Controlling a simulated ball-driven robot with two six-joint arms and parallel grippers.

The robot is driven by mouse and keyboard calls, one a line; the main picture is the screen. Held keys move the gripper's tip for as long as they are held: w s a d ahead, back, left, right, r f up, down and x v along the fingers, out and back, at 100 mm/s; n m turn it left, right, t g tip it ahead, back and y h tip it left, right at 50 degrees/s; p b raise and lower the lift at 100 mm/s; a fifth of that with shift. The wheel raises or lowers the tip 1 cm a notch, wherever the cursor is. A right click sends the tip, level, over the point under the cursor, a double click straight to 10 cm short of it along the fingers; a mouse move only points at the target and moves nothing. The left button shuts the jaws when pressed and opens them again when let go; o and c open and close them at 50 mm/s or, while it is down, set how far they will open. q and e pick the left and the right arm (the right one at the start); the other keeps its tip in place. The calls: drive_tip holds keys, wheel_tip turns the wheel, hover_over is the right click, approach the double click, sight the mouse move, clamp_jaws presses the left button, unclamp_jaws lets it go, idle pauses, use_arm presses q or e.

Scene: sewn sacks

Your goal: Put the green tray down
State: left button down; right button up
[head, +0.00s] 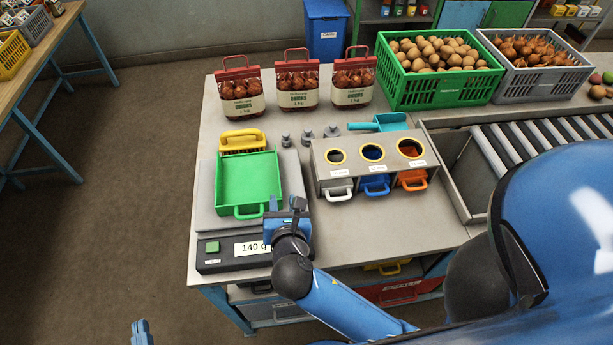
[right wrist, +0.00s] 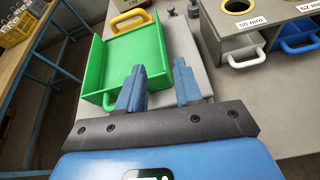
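The green tray (head: 248,178) is empty and rests on the grey plate of a scale (head: 205,215), its handle toward the front. The scale's display reads 140 g. My right gripper (head: 284,203) is just right of the tray's front handle. In the right wrist view, the fingers of my right gripper (right wrist: 158,85) stand apart with nothing between them, and the tray (right wrist: 135,58) lies beyond and to the left. Its handle (right wrist: 122,97) is beside the left finger; whether they touch I cannot tell. My left gripper (head: 140,332) barely shows at the bottom edge, low beside the table.
A yellow-handled item (head: 242,138) stands behind the tray. Small grey weights (head: 308,136) and a teal scoop (head: 380,123) lie to the right. A grey sizing box (head: 325,165) with coloured drawers stands right of the scale. Three onion sacks (head: 297,98) stand at the back.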

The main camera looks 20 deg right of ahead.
drive_tip(key=s+f+m+y, duration=0.1)
drive_tip(key=m, duration=0.1)
drive_tip(key=s+d+f+m+y, duration=0.1)
drive_tip(key=f+m, duration=0.1)
drive_tip(key=s+d+f+m+y, duration=0.1)
drive_tip(key=m, duration=0.1)
drive_tip(key=shift+f+m, duration=0.35)
drive_tip(key=shift+m, duration=0.05)
drive_tip(key=s+m, duration=0.1)
drive_tip(key=m, duration=0.1)
drive_tip(key=s+d+m+y, duration=0.1)
drive_tip(key=m, duration=0.1)
drive_tip(key=s+f+m+y, duration=0.1)
drive_tip(key=shift+s+d+m+t, duration=0.2)
drive_tip(key=shift+m+t, duration=0.1)
drive_tip(key=shift+m, duration=0.1)
drive_tip(key=s+d+r+m+t, duration=0.2)
drive_tip(key=s+m, duration=0.2)
drive_tip(key=m, duration=0.5)
drive_tip(key=s+d+r+m+t+h, duration=0.1)
drive_tip(key=s+d+r+m+t, duration=0.1)
drive_tip(key=s+m, duration=0.3)
drive_tip(key=d+r+m, duration=0.1)
drive_tip(key=m, duration=0.3)
drive_tip(key=shift+d+r+m, duration=0.2)
drive_tip(key=shift+r+m, duration=0.05)
drive_tip(key=shift+m, duration=0.05)
